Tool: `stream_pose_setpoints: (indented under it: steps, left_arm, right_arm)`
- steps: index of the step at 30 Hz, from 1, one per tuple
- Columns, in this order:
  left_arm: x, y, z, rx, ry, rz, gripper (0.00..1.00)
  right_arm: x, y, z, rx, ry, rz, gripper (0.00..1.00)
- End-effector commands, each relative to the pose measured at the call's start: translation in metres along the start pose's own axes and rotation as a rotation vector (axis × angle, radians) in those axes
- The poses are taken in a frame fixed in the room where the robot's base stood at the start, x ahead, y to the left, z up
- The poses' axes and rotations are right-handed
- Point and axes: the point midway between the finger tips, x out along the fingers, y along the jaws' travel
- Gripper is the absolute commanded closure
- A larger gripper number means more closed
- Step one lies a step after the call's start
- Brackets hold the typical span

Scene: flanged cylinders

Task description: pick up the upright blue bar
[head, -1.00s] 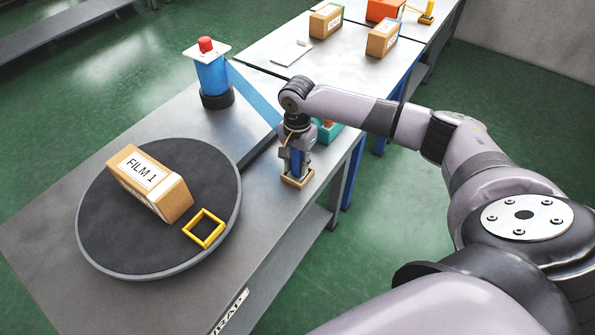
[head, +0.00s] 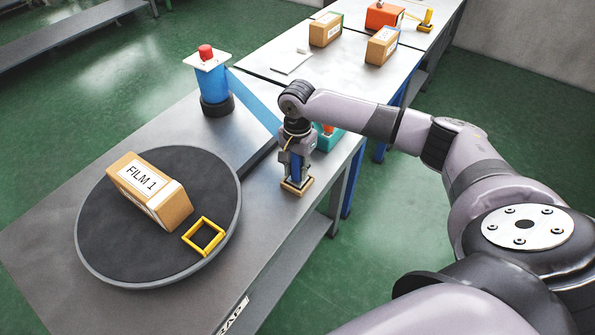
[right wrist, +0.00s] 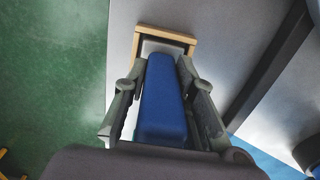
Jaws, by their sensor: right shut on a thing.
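The upright blue bar (head: 296,168) stands on the grey table near its right edge, its lower end at a small wooden frame (head: 296,188). My right gripper (head: 297,172) points down from above and is shut on the bar. In the right wrist view the blue bar (right wrist: 163,100) lies between the two fingers, with the wooden frame (right wrist: 188,38) and a pale piece beyond its far end. Whether the bar's lower end still touches its base cannot be told. My left gripper is not in view.
A dark turntable (head: 105,255) carries a box marked FILM 1 (head: 150,190) and a yellow square frame (head: 204,236). A blue cylinder with a red knob (head: 212,82) stands behind. A teal container (head: 328,138) sits just behind my right gripper. Boxes (head: 326,30) stand on the far table.

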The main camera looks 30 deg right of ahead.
Motion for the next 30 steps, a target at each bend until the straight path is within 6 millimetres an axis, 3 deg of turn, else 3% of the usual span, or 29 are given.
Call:
stream_pose_setpoints:
  steps: [5, 18, 24, 30]
  left_arm:
    - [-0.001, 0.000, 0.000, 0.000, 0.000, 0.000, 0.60]
    - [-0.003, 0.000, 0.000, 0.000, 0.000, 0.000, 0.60]
    - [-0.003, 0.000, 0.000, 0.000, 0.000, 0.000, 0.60]
    - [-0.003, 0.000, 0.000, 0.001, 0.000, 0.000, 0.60]
  right_arm:
    - [-0.032, -0.002, -0.001, 0.000, 0.001, -0.007, 1.00]
    - [-0.152, -0.001, 0.000, -0.001, 0.000, -0.005, 1.00]
    - [-0.181, -0.001, 0.000, -0.001, 0.000, -0.004, 1.00]
    - [-0.191, -0.001, 0.000, -0.001, -0.001, -0.002, 1.00]
